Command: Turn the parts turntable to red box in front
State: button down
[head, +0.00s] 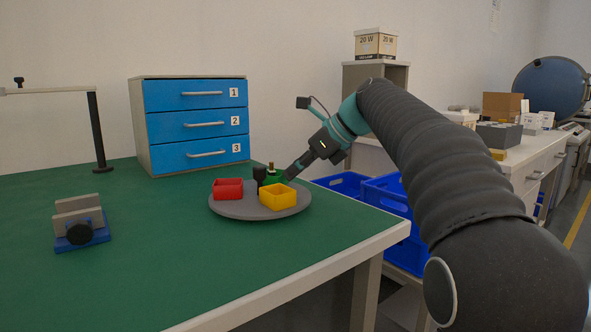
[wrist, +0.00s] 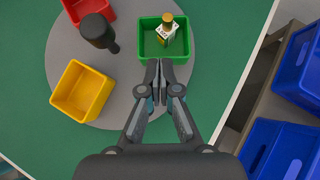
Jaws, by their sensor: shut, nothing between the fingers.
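The grey round turntable (head: 237,208) sits on the green bench top near its right corner; it also shows in the wrist view (wrist: 121,73). In the head view the red box (head: 227,188) is at its left and the yellow box (head: 278,197) at its front right. The green box (head: 272,177) is behind, partly hidden. A black knob (head: 260,173) stands near the middle. In the wrist view the green box (wrist: 150,44) holds a small bottle-like item with a label (wrist: 168,28). My gripper (wrist: 160,63) is shut and empty, its tips at the green box's near wall; contact is unclear.
A blue three-drawer cabinet (head: 197,124) stands behind the turntable. A small blue and grey vise (head: 80,225) is at the left. Blue crates (head: 383,191) stand beyond the bench's right edge. The bench front middle is clear.

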jog(key=shift+w+a+r+p, duration=0.15)
jog(key=shift+w+p, duration=0.25)
jog(key=shift+p, duration=1)
